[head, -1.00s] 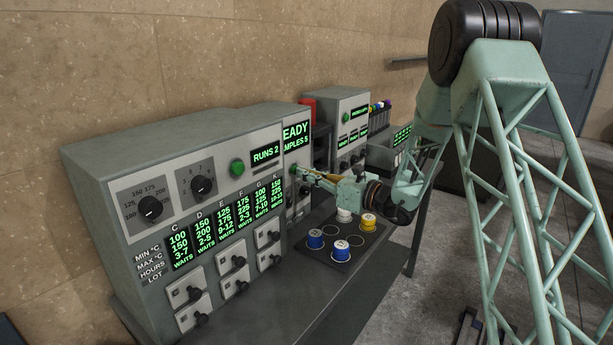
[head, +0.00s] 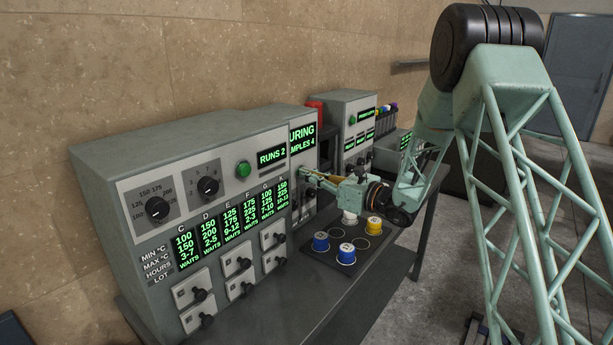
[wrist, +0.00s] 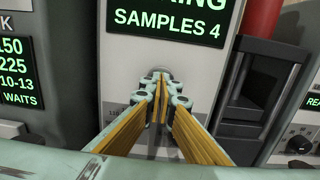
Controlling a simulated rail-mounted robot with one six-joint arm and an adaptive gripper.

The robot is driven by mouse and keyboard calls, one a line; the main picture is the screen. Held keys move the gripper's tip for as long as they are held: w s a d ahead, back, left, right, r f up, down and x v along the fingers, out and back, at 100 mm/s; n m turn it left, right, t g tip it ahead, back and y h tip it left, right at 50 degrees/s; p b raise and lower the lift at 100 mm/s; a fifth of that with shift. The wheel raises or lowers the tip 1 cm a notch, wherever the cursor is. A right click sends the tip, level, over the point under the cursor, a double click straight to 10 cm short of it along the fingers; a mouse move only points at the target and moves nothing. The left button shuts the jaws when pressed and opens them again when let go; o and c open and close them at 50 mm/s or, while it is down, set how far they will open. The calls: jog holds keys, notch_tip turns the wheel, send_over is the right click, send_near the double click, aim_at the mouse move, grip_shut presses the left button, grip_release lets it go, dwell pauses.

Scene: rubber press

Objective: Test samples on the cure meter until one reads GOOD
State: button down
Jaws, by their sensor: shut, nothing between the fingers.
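The cure meter (head: 303,150) is a narrow grey unit; its display (head: 302,135) is partly cut off and shows "URING" and "MPLES 4". In the wrist view the display (wrist: 175,25) reads "SAMPLES 4". My gripper (head: 303,175) is shut and empty, its tips at the meter's front just below the display. In the wrist view the tips (wrist: 158,82) hide most of a round fitting (wrist: 157,73); I cannot tell whether they touch it. On a dark tray (head: 327,255) stand two blue samples (head: 320,241) (head: 346,254), a white one (head: 349,218) and a yellow one (head: 374,226).
A large control cabinet (head: 150,165) with dials, levers and a "RUNS 2" display stands left of the meter. Another grey cabinet (head: 352,110) stands beyond it, with a red part (head: 315,107) between. The bench (head: 285,295) is clear in front of the tray.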

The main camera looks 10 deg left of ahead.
jog(key=v, duration=1.3)
jog(key=shift+s+d+p, duration=0.2)
jog(key=shift+d+p, duration=0.15)
jog(key=shift+p, duration=0.05)
